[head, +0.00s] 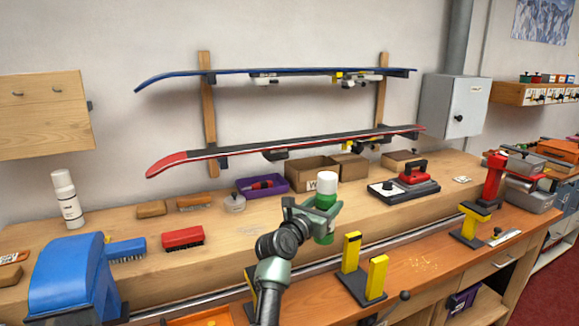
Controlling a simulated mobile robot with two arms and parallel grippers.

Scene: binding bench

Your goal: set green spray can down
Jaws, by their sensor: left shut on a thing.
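A green spray can (325,203) with a white cap is held upright in my left gripper (312,213). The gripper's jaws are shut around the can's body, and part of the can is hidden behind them. In the picture the can overlaps the front edge of the wooden bench (240,235); I cannot tell exactly how high its base is above the surface. My right gripper is not in view.
A wax iron (412,178) and cardboard box (312,174) stand behind the can. A purple tray (262,186) lies to its left. Yellow vise posts (376,275) stand on the lower front bench. Clear wood lies right of the can.

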